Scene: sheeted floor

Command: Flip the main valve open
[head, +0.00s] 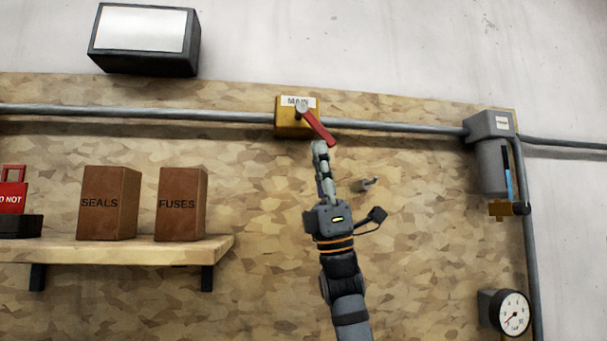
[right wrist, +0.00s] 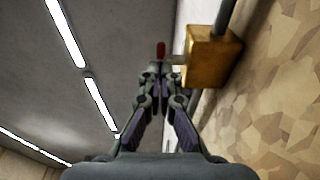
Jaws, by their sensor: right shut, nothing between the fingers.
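The main valve is a yellow block (head: 289,128) with a "MAIN" label, set in a grey pipe on the board. Its red lever (head: 320,128) slants down to the right from the pivot. My right gripper (head: 320,148) is shut and empty, with its tips just below the lever's lower end; I cannot tell if they touch. In the right wrist view the yellow block (right wrist: 208,60) is at the upper right, and the red lever (right wrist: 161,49) shows end-on just beyond the shut fingertips (right wrist: 158,68). My left gripper is not in view.
The pipe (head: 400,127) runs across the board to a grey unit (head: 490,125) at right. A pressure gauge (head: 511,313) is at lower right. A wooden shelf (head: 120,250) at left holds SEALS (head: 108,205) and FUSES (head: 182,205) boxes. A small peg (head: 369,184) sticks out right of my gripper.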

